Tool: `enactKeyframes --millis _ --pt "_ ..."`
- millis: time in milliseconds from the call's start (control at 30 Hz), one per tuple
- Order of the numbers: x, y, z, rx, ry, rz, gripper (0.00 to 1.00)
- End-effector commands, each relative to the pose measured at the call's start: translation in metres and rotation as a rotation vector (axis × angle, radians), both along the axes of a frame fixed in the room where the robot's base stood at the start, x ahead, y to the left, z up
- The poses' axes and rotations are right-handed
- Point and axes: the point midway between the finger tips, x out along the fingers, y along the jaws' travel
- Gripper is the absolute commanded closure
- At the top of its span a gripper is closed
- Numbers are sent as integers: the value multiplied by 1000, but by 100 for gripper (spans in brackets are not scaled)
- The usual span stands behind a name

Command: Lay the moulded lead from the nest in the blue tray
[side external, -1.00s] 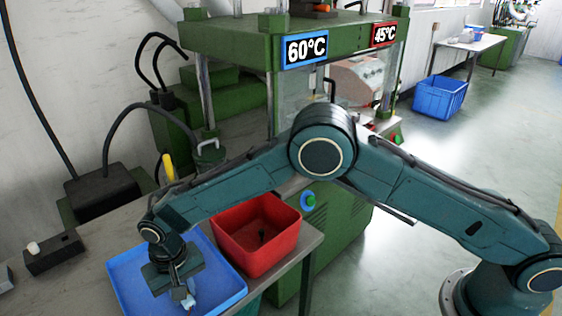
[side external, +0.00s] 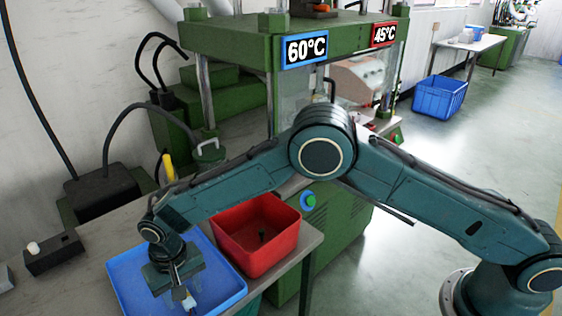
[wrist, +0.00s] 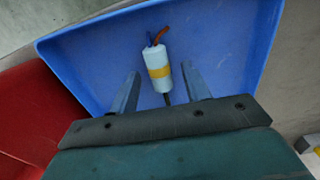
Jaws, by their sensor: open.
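The moulded lead (wrist: 157,62) lies in the blue tray (wrist: 90,62) in the wrist view. It has a pale cylindrical body with a yellow band, blue and orange wires at one end and a dark cable at the other. My gripper (wrist: 161,82) is open, with one finger on each side of the lead and a gap to both. In the side view my gripper (side external: 183,292) is low over the blue tray (side external: 128,276), and a pale bit of the lead (side external: 190,302) shows by the fingertips. The nest cannot be made out.
A red bin (side external: 262,258) stands close beside the blue tray, with a small dark item in it. The green press (side external: 225,38) with temperature signs stands behind. A black box with a white knob (side external: 52,252) sits left of the tray on the bench.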

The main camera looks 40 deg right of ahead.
Motion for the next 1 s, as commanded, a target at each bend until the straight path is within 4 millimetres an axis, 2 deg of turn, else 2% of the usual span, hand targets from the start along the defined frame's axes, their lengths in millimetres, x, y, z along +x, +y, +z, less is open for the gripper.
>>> enactKeyframes --millis 167,333,800,1000 --pt "0 0 8 2 -2 0 53" --pt "0 0 26 2 -2 0 53" --pt "0 0 103 2 -3 0 53" --pt "0 0 127 2 -2 -1 53"
